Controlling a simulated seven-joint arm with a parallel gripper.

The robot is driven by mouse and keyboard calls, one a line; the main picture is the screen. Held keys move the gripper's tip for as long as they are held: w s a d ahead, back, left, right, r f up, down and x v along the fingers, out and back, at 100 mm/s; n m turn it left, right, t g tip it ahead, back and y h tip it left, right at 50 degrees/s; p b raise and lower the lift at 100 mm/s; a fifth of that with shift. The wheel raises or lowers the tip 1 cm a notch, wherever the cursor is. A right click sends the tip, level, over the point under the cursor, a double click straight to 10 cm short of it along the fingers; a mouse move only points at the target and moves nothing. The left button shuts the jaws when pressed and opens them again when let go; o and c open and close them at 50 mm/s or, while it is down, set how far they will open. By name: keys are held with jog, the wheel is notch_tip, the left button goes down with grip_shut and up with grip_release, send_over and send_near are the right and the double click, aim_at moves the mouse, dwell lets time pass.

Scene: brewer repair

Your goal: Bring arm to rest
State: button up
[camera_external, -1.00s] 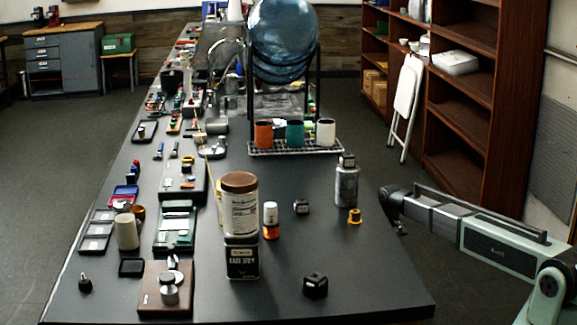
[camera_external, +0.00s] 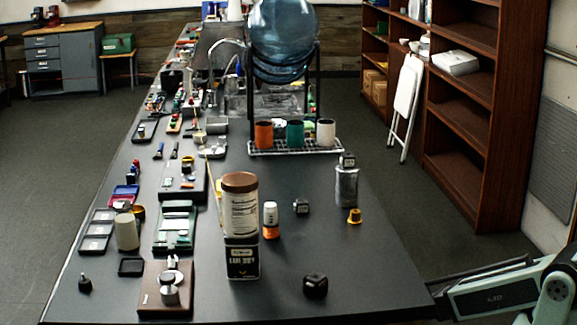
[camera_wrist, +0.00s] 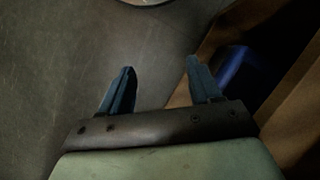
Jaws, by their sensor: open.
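My gripper (camera_wrist: 158,82) shows in the wrist view with its two dark blue fingers spread apart and nothing between them. Below the fingers in that view is bare grey floor, with brown wooden surfaces at the right. In the external view my arm is low at the bottom right, beside the table's right edge, and the gripper itself cannot be made out clearly there. The long dark table (camera_external: 330,225) is to the left of the arm.
A brown shelf (camera_external: 465,130) stands at the right. Floor between is clear.

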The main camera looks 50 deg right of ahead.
jog(key=s+a+f+g, duration=0.1)
jog(key=s+a+f, duration=0.1)
jog(key=s, duration=0.7)
jog(key=s+a+f+n+g, duration=0.1)
jog(key=s+a, duration=0.2)
jog(key=s, duration=0.6)
jog(key=shift+s+a+f+h, duration=0.25)
jog(key=shift+f+h, duration=0.05)
jog(key=shift+f, duration=0.1)
